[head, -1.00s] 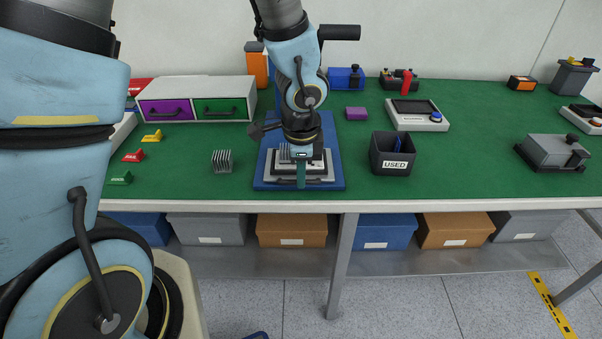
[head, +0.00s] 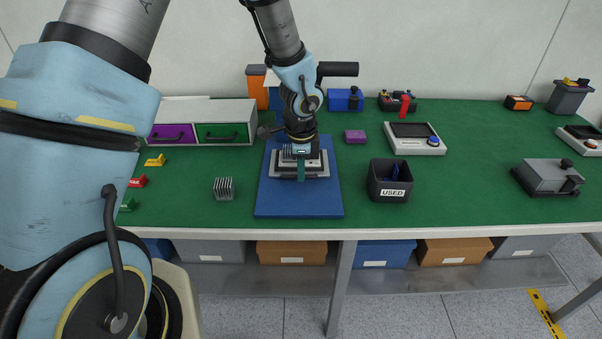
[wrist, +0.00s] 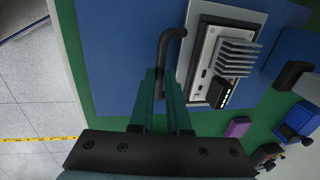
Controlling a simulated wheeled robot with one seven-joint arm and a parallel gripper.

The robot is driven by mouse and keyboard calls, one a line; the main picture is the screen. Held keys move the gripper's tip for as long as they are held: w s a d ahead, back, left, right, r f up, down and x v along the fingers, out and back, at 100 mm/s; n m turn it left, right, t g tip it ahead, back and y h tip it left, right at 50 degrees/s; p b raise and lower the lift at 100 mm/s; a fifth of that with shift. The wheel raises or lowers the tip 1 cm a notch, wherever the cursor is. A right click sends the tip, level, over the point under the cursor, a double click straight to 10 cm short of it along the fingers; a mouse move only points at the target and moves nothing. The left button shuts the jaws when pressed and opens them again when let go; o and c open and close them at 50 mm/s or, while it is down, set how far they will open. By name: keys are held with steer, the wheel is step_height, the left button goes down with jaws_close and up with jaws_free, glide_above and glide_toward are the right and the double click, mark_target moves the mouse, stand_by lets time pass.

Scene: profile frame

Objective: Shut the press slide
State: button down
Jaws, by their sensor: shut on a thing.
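The press stands on a blue base (head: 299,201) with a black lever (head: 338,69) at its top. Its light grey slide (head: 321,166) lies over the base, below my wrist, with bare blue base in front of it. In the wrist view, the slide (wrist: 203,70) carries a dark block and a grey finned part (wrist: 237,58). A black bent handle (wrist: 168,43) stands out from the slide's edge. My gripper (head: 301,172) has teal fingers, shut on this handle; the fingers (wrist: 167,78) also show in the wrist view. My arm hides part of the press.
A loose grey finned part (head: 223,188) lies left of the base. A black bin marked USED (head: 389,192) stands to the right. Drawers (head: 222,134) and a purple block (head: 355,135) are farther back.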

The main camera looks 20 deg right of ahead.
steer(key=c, duration=0.9)
jaws_free()
steer(key=shift+r, duration=0.1)
steer(key=r, duration=0.3)
steer(key=s+r, duration=0.1)
steer(key=r, duration=0.6)
steer(key=shift+s+a+r+b, duration=0.2)
steer(key=shift+s+a+b, duration=0.15)
steer(key=shift+s+a, duration=0.05)
